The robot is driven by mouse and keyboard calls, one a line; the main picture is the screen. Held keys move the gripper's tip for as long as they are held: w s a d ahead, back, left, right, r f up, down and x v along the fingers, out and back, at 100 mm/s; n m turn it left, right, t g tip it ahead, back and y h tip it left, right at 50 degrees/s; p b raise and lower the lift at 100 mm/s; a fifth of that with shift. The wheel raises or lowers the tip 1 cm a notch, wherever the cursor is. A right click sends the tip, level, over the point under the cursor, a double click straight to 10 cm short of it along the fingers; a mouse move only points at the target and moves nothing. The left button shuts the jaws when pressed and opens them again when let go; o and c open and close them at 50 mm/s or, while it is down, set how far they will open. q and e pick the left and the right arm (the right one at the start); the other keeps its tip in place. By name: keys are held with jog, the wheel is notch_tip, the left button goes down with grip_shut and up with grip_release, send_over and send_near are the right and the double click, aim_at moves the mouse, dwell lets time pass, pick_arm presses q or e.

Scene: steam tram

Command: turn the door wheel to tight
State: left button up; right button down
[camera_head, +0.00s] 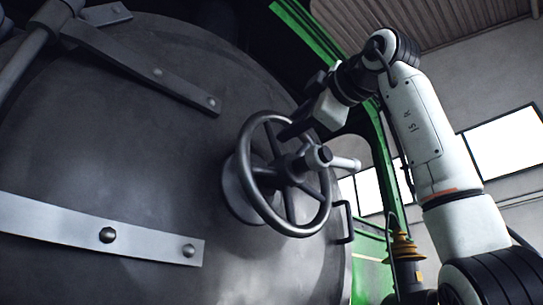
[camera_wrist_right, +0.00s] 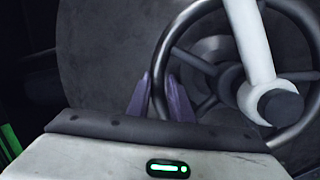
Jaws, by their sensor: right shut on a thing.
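The door wheel (camera_head: 249,187) is a dark metal spoked handwheel on the front of a large round grey door (camera_head: 120,135). A light metal handle (camera_head: 345,163) sticks out from its hub. My right gripper (camera_head: 288,131) reaches in from the upper right and is shut on the wheel's rim at its upper right part. In the right wrist view, the two fingers (camera_wrist_right: 160,97) stand on either side of the rim (camera_wrist_right: 160,62), and the hub handle (camera_wrist_right: 252,45) shows to the right of them. My left gripper is out of view.
Riveted straps (camera_head: 60,221) cross the door at lower left and top. A small dark grab handle (camera_head: 346,222) sits at the door's right edge. A brass-coloured fitting (camera_head: 403,247) and green frame stand at right. Space in front of the wheel looks free.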

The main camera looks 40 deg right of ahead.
jog(key=shift+s+d, duration=0.1)
jog(key=shift+r, duration=0.1)
dwell(0.3)
jog(key=c, duration=1.6)
grip_release()
jog(key=shift+s, duration=0.1)
jog(key=shift+s+a+f+b, duration=0.25)
jog(key=shift+s+b, duration=0.2)
jog(key=shift+s, duration=1.25)
jog(key=shift+s+a+f+b, duration=0.2)
jog(key=shift+s+a+b, duration=0.15)
jog(key=shift+s, duration=1.3)
jog(key=shift+s+a+f+b, duration=0.25)
jog(key=shift+s+b, duration=0.25)
jog(key=shift+s, duration=1.2)
jog(key=shift+d, duration=0.1)
